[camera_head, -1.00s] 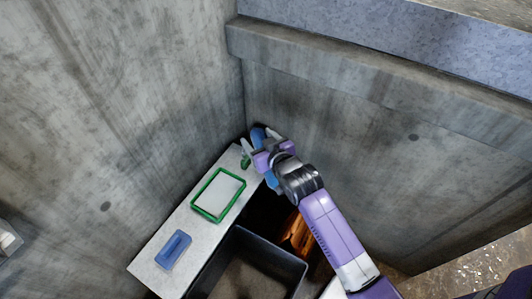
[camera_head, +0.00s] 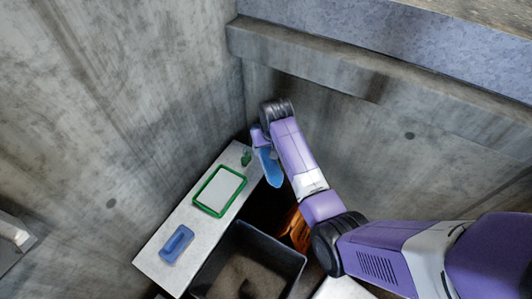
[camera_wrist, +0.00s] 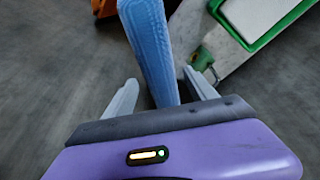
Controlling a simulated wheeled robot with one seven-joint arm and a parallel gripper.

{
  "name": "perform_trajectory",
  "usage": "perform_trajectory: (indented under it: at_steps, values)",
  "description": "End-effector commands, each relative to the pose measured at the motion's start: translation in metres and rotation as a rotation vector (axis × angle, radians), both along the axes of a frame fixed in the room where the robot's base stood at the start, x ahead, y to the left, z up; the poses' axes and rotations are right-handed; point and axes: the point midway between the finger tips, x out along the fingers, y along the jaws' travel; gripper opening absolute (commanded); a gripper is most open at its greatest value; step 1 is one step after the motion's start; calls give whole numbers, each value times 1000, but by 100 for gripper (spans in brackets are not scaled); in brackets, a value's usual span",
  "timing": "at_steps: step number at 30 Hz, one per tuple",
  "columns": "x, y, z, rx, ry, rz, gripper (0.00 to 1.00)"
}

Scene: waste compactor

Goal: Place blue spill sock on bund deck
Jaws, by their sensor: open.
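The blue spill sock (camera_head: 270,170) is a long blue piece at the far right end of the pale bench, in the head view. In the wrist view the sock (camera_wrist: 150,45) runs between the two grey fingers of my gripper (camera_wrist: 160,80). The fingers stand apart, one on each side of it, with visible gaps. My gripper is open. In the head view my arm partly hides the sock's upper end. A green-rimmed flat tray (camera_head: 197,200) lies on the bench; I cannot tell whether it is the bund deck.
The pale bench (camera_head: 160,258) also carries a blue block-like item (camera_head: 176,244) and a small green object (camera_head: 246,158). A dark open bin (camera_head: 272,243) stands beside it, with orange items (camera_head: 298,230) nearby. Concrete walls (camera_head: 330,110) close in behind.

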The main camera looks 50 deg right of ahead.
Motion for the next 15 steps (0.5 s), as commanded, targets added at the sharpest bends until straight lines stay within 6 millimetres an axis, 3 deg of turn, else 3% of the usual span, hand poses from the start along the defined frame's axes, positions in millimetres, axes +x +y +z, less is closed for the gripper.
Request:
perform_trajectory:
  at_steps: [15]
  values:
    - [17, -15, -51, 0, 0, 1, 65]
